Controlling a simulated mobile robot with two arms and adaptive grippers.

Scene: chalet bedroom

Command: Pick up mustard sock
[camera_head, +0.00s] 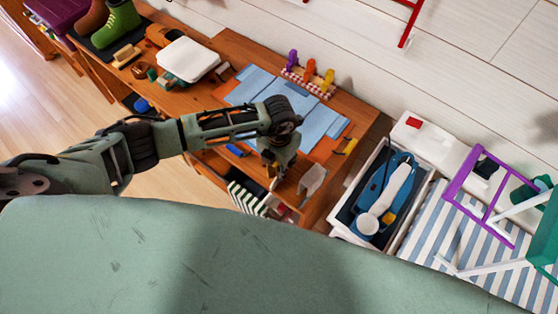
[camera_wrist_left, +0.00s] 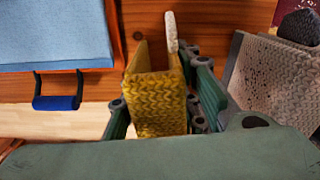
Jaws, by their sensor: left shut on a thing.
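The mustard sock (camera_wrist_left: 158,105) is a knitted, folded yellow piece in the left wrist view. It sits between the fingers of my left gripper (camera_wrist_left: 165,100), which is shut on it. In the head view my left gripper (camera_head: 276,168) points down over the front edge of the wooden desk, and it mostly hides the sock there. Whether the sock still touches the desk is hard to tell. My right gripper is not in view.
A grey knitted sock (camera_wrist_left: 272,78) lies close to the right of my gripper. A white-rimmed bin (camera_head: 343,222) stands right of the desk. A white box (camera_head: 188,62) is farther left.

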